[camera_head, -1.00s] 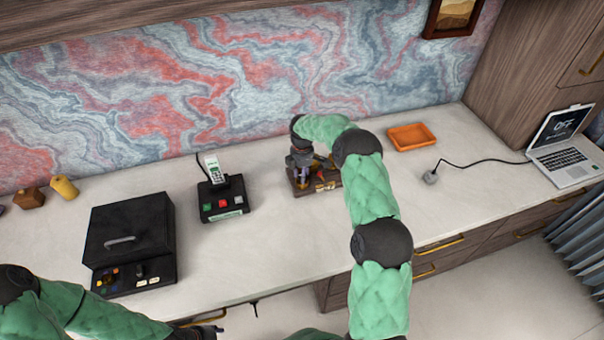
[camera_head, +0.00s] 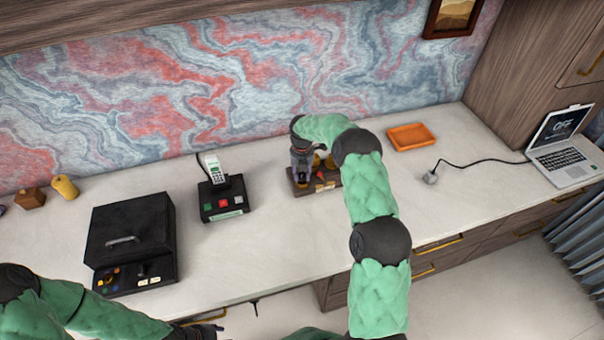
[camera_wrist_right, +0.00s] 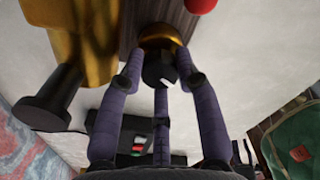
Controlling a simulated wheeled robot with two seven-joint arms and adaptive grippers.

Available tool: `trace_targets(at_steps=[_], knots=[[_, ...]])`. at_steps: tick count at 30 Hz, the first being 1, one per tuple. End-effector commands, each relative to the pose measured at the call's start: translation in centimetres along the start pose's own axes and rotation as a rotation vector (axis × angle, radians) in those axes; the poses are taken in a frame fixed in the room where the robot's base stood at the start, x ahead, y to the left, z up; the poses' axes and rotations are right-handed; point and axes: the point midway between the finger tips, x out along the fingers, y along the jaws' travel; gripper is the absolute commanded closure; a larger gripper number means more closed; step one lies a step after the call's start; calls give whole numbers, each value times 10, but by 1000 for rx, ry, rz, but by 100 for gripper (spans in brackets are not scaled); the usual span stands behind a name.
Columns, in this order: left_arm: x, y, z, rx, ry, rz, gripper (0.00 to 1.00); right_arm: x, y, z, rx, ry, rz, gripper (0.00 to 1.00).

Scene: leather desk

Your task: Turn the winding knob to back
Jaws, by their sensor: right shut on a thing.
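The winding knob (camera_wrist_right: 158,68) is a dark knob with a white mark on a gold base in the right wrist view. It belongs to a brown wooden device (camera_head: 301,190) with gold parts on the desk's middle in the head view. My right gripper (camera_wrist_right: 160,78) has purple fingers closed around the knob. In the head view my right gripper (camera_head: 302,176) is over the device's left part and hides the knob there.
A black phone stand (camera_head: 222,206) is left of the device. A black lidded box (camera_head: 130,228) stands farther left. An orange tray (camera_head: 411,137) and a laptop (camera_head: 561,152) are to the right. The desk in front of the device is clear.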

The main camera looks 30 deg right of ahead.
Motion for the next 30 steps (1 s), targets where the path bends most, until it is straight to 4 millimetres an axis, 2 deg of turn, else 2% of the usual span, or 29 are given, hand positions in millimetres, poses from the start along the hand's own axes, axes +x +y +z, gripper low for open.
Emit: trace_targets(at_steps=[15, 30], knots=[[-3, 1, 0, 0, 0, 0, 60, -1, 1, 1, -398, -4, 2, 99], [-3, 1, 0, 0, 0, 0, 60, -1, 1, 1, -513, -4, 2, 99]])
